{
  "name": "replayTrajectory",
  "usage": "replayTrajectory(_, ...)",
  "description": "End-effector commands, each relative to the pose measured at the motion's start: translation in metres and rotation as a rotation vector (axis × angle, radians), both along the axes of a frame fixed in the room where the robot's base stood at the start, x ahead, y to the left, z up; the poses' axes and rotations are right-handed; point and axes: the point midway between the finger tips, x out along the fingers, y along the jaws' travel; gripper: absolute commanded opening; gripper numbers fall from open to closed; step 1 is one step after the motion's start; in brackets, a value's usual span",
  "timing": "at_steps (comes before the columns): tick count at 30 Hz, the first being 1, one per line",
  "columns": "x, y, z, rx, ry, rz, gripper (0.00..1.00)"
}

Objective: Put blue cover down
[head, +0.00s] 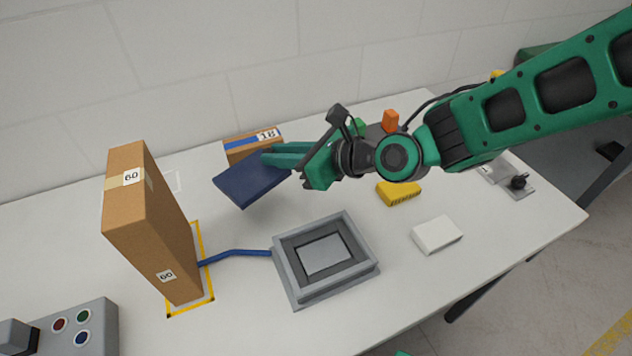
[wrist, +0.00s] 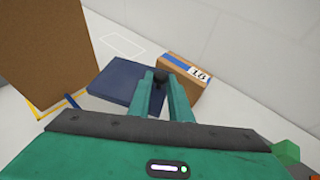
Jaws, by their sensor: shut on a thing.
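The blue cover (head: 248,181) is a flat dark blue slab, held tilted above the table. My gripper (head: 277,160) is shut on its right side, with the fingers pointing left. In the wrist view the cover (wrist: 128,84) extends beyond my fingertips (wrist: 162,80), which partly hide its near edge. A grey open-topped frame (head: 327,258) with a lighter grey block inside stands on the table, in front of and to the right of the cover.
A tall box marked 60 (head: 150,225) stands at left inside a yellow outline. A small box marked 18 (head: 240,147) is behind the cover. A yellow object (head: 398,193) and a white block (head: 437,234) lie at right. A button panel (head: 80,328) is front left.

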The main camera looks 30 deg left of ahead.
Motion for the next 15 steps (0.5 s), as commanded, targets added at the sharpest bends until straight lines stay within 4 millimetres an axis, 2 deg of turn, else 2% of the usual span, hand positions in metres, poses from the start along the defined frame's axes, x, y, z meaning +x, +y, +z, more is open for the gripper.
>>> replayTrajectory(1, 0.01, -0.007, -0.008, -0.003, 0.004, -0.005, 0.0)
replayTrajectory(9, 0.051, -0.04, -0.039, -0.001, 0.004, -0.005, 0.0)
replayTrajectory(15, 0.071, -0.057, -0.054, 0.0, 0.002, -0.003, 0.0)
